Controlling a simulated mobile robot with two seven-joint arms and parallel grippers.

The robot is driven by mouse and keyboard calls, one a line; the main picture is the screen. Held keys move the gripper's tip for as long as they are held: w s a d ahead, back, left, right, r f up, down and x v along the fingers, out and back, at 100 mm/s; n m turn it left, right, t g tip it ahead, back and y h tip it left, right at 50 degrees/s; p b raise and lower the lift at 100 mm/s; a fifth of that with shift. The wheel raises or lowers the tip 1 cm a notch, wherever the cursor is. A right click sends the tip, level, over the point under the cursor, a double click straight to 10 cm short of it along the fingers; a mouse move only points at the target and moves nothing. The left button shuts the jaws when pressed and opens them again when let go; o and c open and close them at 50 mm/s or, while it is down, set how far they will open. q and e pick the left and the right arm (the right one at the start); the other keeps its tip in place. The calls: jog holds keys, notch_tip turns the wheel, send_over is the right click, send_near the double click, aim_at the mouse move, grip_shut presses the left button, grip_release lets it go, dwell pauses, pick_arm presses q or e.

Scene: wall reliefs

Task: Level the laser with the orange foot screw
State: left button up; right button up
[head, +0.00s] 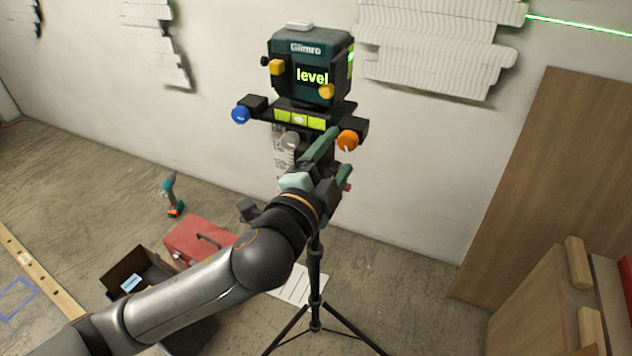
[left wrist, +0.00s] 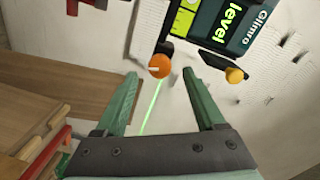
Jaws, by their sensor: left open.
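The laser (head: 310,65) is a dark teal box labelled Glimro on a tripod, and its display reads "level". It also shows tilted in the left wrist view (left wrist: 232,22). The orange foot screw (head: 347,140) with a pale pointer mark sits at the right end of the base; a blue screw (head: 240,115) is at the left end, a grey one (head: 290,141) in front. My left gripper (head: 341,150) is open at the orange screw. In the left wrist view the orange screw (left wrist: 159,66) lies between the fingertips; I cannot tell whether they touch it.
Yellow-green vials (head: 299,119) line the base. The tripod (head: 314,285) stands on the floor. A red toolbox (head: 197,240), a dark open box (head: 140,275) and a drill (head: 171,195) are at left. A wooden board (head: 550,170) leans at right. A green laser line (head: 580,25) crosses the wall.

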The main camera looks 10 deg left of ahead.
pick_arm(q)
jog(key=v, duration=0.9)
jog(key=shift+s, duration=0.4)
jog(key=shift+a, duration=0.1)
